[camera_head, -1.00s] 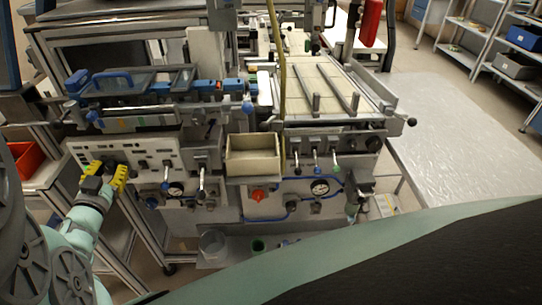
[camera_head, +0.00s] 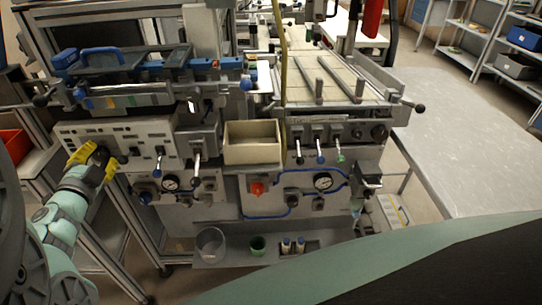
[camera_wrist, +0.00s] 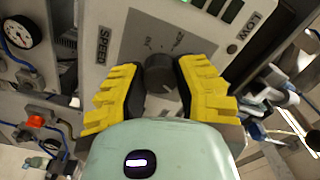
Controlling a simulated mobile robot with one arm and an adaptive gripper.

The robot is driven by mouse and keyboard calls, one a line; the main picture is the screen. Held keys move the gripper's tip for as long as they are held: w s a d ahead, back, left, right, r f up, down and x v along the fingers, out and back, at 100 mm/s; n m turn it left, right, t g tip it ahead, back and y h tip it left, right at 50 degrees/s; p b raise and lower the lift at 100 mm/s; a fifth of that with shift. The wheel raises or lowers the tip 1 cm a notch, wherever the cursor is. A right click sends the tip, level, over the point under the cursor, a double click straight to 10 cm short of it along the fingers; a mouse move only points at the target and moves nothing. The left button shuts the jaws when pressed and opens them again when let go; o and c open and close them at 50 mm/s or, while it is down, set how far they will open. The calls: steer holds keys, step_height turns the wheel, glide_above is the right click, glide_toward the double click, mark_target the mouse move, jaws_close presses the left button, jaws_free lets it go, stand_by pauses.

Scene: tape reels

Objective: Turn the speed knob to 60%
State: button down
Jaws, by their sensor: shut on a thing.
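Other small knobs and levers sit to the right on the panel. A beige open box (camera_head: 252,151) is fixed at the machine's middle. A pressure gauge (camera_wrist: 22,32) shows at the wrist view's left. A red bin (camera_head: 14,145) stands left of my arm.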

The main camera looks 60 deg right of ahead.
steer(key=shift+s+d+r+m, duration=0.1)
steer(key=shift+d+m, duration=0.05)
steer(key=shift+m, duration=0.15)
steer(key=c, duration=0.6)
jaws_free()
steer(key=v, duration=1.2)
